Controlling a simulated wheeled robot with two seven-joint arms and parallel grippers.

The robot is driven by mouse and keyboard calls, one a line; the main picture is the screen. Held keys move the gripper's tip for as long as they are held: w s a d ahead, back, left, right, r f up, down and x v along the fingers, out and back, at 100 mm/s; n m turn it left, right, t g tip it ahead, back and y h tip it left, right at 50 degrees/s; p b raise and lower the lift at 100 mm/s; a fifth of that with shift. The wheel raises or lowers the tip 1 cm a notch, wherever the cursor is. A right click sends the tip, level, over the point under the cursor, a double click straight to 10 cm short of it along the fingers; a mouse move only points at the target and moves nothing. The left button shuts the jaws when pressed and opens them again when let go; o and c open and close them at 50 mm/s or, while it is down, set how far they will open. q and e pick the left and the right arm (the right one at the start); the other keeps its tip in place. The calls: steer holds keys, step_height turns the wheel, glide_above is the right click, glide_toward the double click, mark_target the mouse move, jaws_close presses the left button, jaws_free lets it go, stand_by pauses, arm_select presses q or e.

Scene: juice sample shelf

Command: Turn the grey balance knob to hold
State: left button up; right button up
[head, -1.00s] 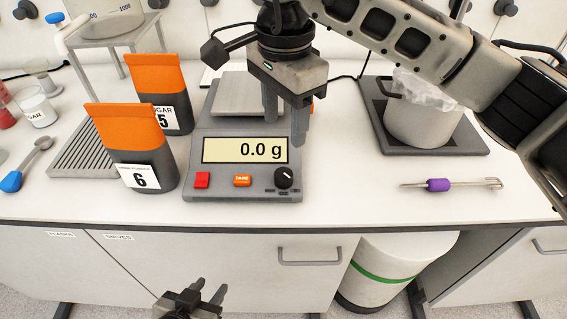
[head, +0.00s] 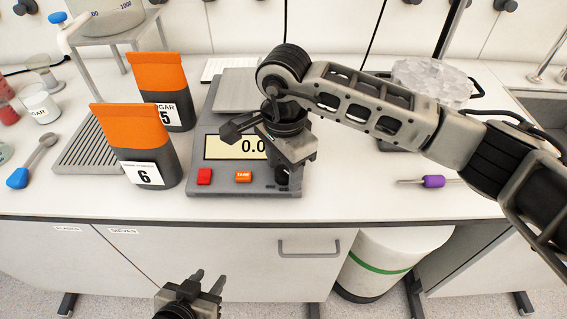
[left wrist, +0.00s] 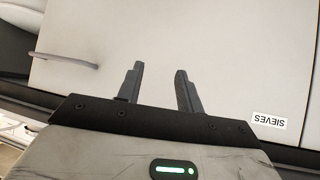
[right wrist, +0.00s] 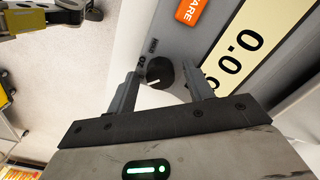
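The balance (head: 232,188) stands on the bench with its display, a red button and an orange button on the front. Its knob (right wrist: 159,73) is dark with a pale pointer line and shows between the fingers in the right wrist view. My right gripper (right wrist: 160,88) is open, with one finger on each side of the knob; I cannot tell whether they touch it. In the head view this gripper (head: 285,180) largely hides the knob and part of the display. My left gripper (head: 207,280) is open and empty in front of the cabinet; it also shows in the left wrist view (left wrist: 158,85).
Two orange-and-grey bags, numbered 5 (head: 161,90) and 6 (head: 137,145), stand left of the balance. A purple-handled tool (head: 433,181) lies to the right, and a container with a clear bag (head: 432,84) stands behind it. The bench front edge (head: 400,216) is clear.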

steer(key=c, duration=0.9)
steer(key=shift+o, duration=0.2)
